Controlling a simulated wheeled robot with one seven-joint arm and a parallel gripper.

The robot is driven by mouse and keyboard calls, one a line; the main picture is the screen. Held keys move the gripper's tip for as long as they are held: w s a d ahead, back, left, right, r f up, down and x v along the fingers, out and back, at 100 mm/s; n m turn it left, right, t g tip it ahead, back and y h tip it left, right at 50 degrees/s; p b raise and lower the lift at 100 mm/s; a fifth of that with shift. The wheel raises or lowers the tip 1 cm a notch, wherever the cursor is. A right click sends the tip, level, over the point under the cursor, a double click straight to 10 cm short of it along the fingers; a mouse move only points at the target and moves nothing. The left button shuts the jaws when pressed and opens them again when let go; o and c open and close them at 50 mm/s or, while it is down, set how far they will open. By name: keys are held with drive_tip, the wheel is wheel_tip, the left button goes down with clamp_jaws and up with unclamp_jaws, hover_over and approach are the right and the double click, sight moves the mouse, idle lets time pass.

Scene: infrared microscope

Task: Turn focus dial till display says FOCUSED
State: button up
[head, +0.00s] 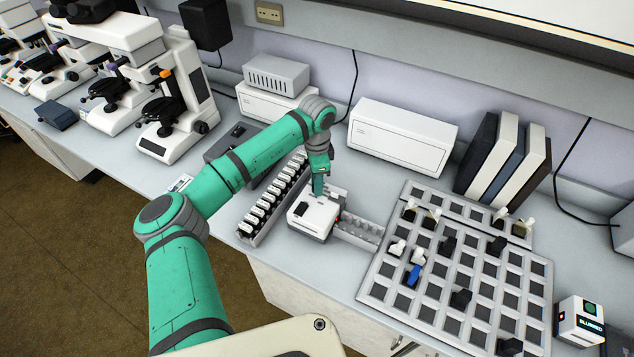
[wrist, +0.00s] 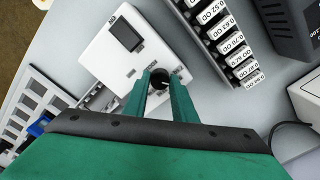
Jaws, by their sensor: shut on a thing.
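A small white box (head: 581,322) at the far right of the head view has a screen that appears to read BLURRED. My gripper (head: 318,188) points down at a white instrument (head: 314,214) on the bench. In the wrist view my gripper (wrist: 165,80) is shut on a dark round knob (wrist: 160,77) on that instrument's top. I cannot read whether a label names the knob as the focus dial. The fingers hide the knob's sides.
A rack of labelled OD pieces (head: 270,203) stands close left of the instrument. A grey slotted tray (head: 358,232) adjoins it on the right. A large gridded tray (head: 452,268) with small parts lies further right. White boxes (head: 402,136) and microscopes (head: 180,98) stand behind.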

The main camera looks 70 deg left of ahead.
idle(0.3)
drive_tip(key=shift+s, duration=0.1)
drive_tip(key=o, duration=1)
drive_tip(key=shift+o, duration=0.2)
wheel_tip(320, 180, up, 11)
